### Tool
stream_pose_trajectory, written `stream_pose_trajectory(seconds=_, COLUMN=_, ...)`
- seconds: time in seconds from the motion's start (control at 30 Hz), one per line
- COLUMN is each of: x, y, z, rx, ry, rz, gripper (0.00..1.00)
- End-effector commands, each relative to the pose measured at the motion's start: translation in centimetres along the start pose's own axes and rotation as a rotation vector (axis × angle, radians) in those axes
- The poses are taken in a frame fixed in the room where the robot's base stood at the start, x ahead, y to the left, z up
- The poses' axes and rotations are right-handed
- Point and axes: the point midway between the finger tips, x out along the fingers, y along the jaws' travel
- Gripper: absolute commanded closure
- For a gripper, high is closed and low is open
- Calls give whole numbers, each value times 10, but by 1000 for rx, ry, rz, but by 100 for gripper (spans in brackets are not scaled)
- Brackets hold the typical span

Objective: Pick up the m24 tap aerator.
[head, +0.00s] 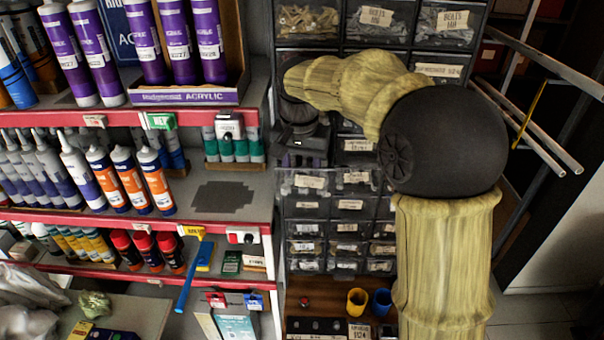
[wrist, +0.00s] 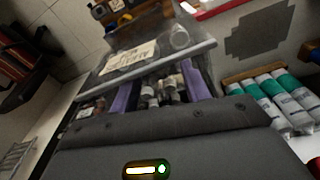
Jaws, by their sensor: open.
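My gripper (head: 298,160) is at the front of the drawer cabinet, pointing at an open clear drawer (head: 308,184). In the wrist view the gripper (wrist: 158,88) is open, with a purple pad on each side. Between and beyond the pads are several small whitish and metallic cylindrical parts (wrist: 152,92), inside or behind the drawer. I cannot tell which part is the m24 tap aerator, and the label is unreadable.
Shelves at left hold sealant tubes (head: 130,180) and purple cartridges (head: 148,45). Closed labelled drawers (head: 345,228) surround the open one. Yellow and blue cups (head: 357,301) stand on the wooden shelf below. Pipes (head: 530,130) jut out at right.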

Motion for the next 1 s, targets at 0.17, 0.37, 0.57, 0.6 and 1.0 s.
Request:
stream_pose_trajectory(seconds=0.17, x=7, y=0, z=0, rx=0, ry=1, rz=0, gripper=53)
stream_pose_trajectory(seconds=0.37, x=7, y=0, z=0, rx=0, ry=1, rz=-1, gripper=53)
stream_pose_trajectory(seconds=0.57, x=7, y=0, z=0, rx=0, ry=1, rz=-1, gripper=53)
stream_pose_trajectory(seconds=0.6, x=7, y=0, z=0, rx=0, ry=1, rz=-1, gripper=53)
stream_pose_trajectory(seconds=1.0, x=7, y=0, z=0, rx=0, ry=1, rz=-1, gripper=100)
